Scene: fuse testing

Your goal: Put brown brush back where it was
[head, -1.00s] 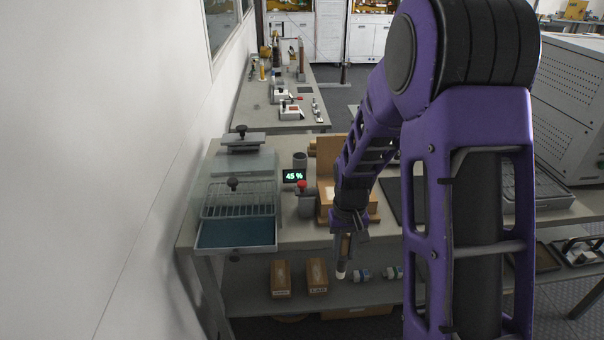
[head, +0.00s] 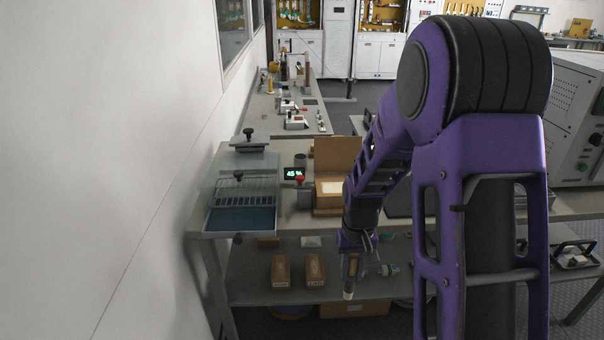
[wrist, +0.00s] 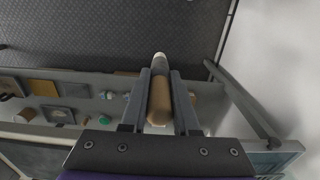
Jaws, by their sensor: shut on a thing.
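The brown brush (head: 350,270) is held in my gripper (head: 352,264), pointing down with its pale tip lowest, in front of the workbench's front edge in the head view. In the wrist view the brush (wrist: 159,98) lies lengthwise between the two dark fingers of my gripper (wrist: 161,80), which are shut on it. Its pale grey tip extends past the fingertips. I cannot tell which spot the brush came from.
The workbench (head: 300,228) carries a blue tray (head: 240,220) under a wire rack, a display reading 45 % (head: 294,174) and an open cardboard box (head: 330,186). Two brown boxes stand on its lower shelf (head: 250,290). A white wall borders the left. Grey floor shows in the wrist view.

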